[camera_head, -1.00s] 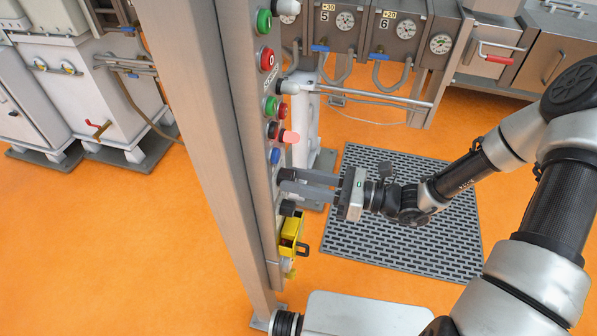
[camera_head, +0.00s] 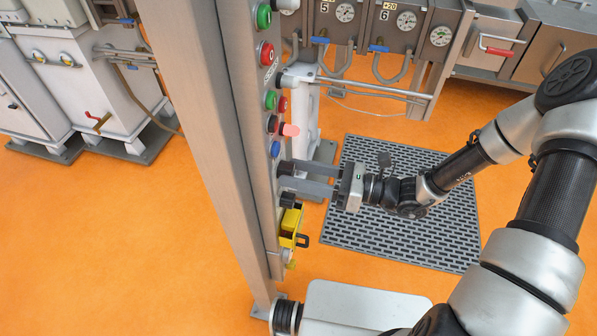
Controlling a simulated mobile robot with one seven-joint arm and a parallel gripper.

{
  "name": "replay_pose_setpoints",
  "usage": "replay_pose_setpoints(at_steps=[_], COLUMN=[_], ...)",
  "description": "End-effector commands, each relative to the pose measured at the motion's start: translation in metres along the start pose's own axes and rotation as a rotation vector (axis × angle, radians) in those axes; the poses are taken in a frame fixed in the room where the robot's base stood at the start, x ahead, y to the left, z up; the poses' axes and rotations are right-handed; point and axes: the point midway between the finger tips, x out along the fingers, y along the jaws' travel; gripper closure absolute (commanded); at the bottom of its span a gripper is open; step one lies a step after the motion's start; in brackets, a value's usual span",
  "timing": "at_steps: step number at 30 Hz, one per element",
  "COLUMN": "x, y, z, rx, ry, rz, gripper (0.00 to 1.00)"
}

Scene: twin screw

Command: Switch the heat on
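The control post (camera_head: 258,200) carries a vertical row of buttons and knobs. One black knob (camera_head: 285,168) sits below a blue button (camera_head: 275,149), at the tips of my gripper (camera_head: 287,174). My gripper comes from the right, its two fingers spread with a visible gap between them. The fingertips partly hide this knob, and I cannot tell whether they touch it. Another black knob (camera_head: 287,199) sits just below the lower finger. A pink-red lamp or button (camera_head: 290,130) is above the blue one. I cannot read which control is the heat.
Green (camera_head: 264,17) and red (camera_head: 267,55) buttons are higher on the post. A yellow switch box (camera_head: 290,226) juts out below the knobs. A grey grated mat (camera_head: 400,235) lies under my arm. Machines with gauges (camera_head: 382,30) stand behind. Open orange floor is left of the post.

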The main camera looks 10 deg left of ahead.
Motion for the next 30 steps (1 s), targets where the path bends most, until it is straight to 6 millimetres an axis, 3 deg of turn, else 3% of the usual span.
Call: replay_pose_setpoints(at_steps=[10, 14, 17, 30], x=[-0.001, -0.010, -0.026, -0.131], y=[0.000, -0.001, -0.002, -0.002], z=[0.001, 0.001, 0.000, 0.000], rx=[-0.002, -0.003, -0.003, -0.003], ry=[-0.001, -0.002, -0.001, 0.000], rz=[0.000, -0.003, -0.005, -0.005], gripper=[0.49, 0.49, 0.49, 0.49])
